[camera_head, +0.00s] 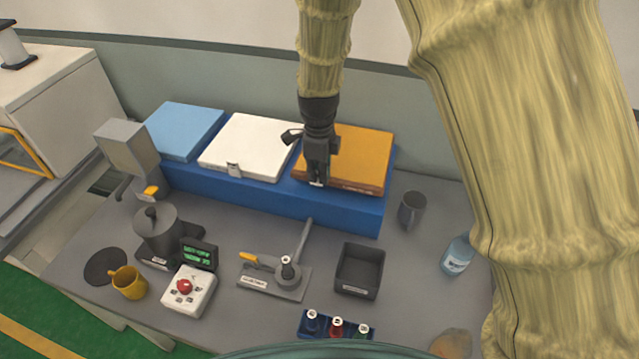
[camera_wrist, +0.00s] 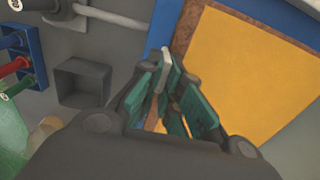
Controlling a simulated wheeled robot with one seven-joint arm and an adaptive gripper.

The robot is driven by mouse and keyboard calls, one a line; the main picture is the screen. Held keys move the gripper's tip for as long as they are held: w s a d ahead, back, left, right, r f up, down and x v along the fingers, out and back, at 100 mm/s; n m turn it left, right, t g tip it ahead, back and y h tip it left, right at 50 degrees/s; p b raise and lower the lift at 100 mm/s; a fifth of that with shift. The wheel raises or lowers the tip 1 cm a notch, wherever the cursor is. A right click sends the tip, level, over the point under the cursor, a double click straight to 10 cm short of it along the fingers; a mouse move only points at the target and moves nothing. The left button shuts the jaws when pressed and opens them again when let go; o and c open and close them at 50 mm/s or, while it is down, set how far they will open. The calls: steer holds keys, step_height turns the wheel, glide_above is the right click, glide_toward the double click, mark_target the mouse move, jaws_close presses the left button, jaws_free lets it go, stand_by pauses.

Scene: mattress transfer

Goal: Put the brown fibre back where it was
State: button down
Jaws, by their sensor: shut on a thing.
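The brown fibre (camera_head: 350,186) shows as a thin brown layer under an orange pad (camera_head: 362,150), at the right end of a long blue base (camera_head: 345,212). In the wrist view the brown fibre (camera_wrist: 189,32) shows as a strip along the edge of the orange pad (camera_wrist: 245,75). My gripper (camera_head: 316,182) is at the front left edge of this stack, pointing down.
A white pad (camera_head: 250,145) and a light blue pad (camera_head: 183,130) lie to the left on the base. A grey mug (camera_head: 412,208) and a bottle (camera_head: 457,256) stand to the right. A dark bin (camera_head: 360,270) and a lever device (camera_head: 275,278) stand in front.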

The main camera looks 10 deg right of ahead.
mark_target(319, 185)
steer(key=shift+f+b, duration=1.6)
steer(key=shift+f, duration=0.15)
steer(key=shift+r, duration=0.1)
steer(key=c, duration=1.6)
jaws_free()
step_height(319, 185, up, 8)
steer(key=p, duration=0.6)
steer(key=shift+s+f, duration=0.1)
steer(key=shift+f, duration=0.15)
